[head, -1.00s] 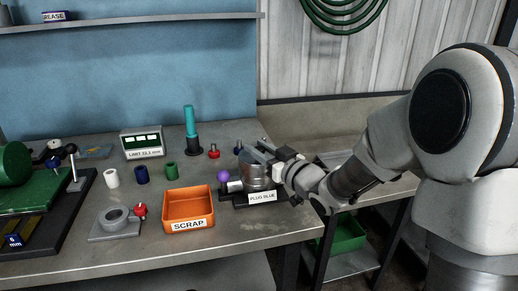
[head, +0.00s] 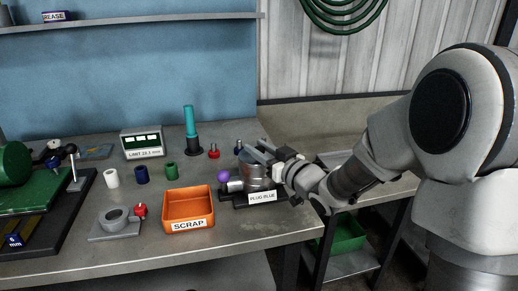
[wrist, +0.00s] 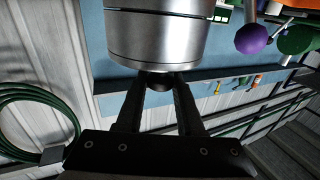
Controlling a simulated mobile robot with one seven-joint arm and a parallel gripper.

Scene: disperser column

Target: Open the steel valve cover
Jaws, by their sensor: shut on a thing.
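The steel valve cover (head: 252,172) is a shiny round metal drum on a dark base with a "PLUG BLUE" label, near the right end of the bench. In the wrist view its brushed side (wrist: 155,38) fills the upper middle, with a seam line around it. My gripper (head: 262,152) reaches in from the right at the top of the drum. In the wrist view my gripper's two dark fingers (wrist: 160,88) are shut on a small dark knob (wrist: 158,82) at the drum's edge. How the knob joins the cover is partly hidden by the fingers.
A purple ball (head: 223,176) stands just left of the drum. An orange "SCRAP" bin (head: 188,208) is left of the base. A teal cylinder on a black stand (head: 192,130) and a red knob (head: 213,152) stand behind.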

